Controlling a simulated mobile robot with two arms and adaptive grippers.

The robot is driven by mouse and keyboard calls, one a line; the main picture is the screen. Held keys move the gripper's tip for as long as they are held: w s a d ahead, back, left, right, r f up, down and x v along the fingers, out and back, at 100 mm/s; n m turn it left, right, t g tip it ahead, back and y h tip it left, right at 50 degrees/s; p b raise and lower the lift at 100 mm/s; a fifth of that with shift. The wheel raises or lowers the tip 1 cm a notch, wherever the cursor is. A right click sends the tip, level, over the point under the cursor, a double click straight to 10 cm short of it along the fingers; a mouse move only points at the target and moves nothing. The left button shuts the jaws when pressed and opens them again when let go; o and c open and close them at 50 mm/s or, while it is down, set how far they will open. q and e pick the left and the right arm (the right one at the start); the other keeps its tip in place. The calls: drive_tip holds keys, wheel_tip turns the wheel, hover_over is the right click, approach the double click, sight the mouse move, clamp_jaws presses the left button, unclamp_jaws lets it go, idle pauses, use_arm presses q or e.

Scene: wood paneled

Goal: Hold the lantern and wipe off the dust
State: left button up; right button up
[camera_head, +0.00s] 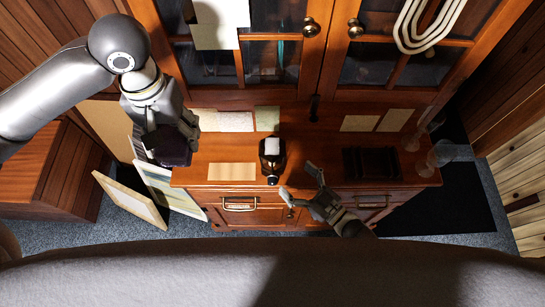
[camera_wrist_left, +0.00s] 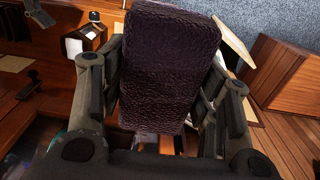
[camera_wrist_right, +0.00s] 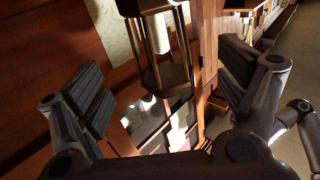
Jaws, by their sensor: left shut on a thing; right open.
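The lantern (camera_head: 271,158), with a dark frame and a white candle inside, stands on the wooden cabinet top near its front edge. It also shows in the right wrist view (camera_wrist_right: 178,75), beyond and between my right fingers, and in the left wrist view (camera_wrist_left: 90,38). My left gripper (camera_head: 168,135) is shut on a dark purple, rough-textured block (camera_wrist_left: 160,65) and holds it above the cabinet's left end, apart from the lantern. My right gripper (camera_head: 298,180) is open and empty, close to the lantern's right and front side, its fingers pointing toward it.
A dark box (camera_head: 372,163) lies on the cabinet top (camera_head: 315,145) at the right, with glassware (camera_head: 425,161) beyond it. Papers (camera_head: 222,121) lie along the back before glazed doors (camera_head: 275,60). Framed pictures (camera_head: 130,199) lean at the cabinet's left end.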

sight(280, 166)
drive_tip(key=x, duration=0.9)
drive_tip(key=shift+w+a, duration=0.25)
drive_tip(key=c, duration=1.1)
drive_tip(key=shift+f, duration=0.1)
drive_tip(key=shift+s+f, duration=0.15)
drive_tip(key=shift+f, duration=0.05)
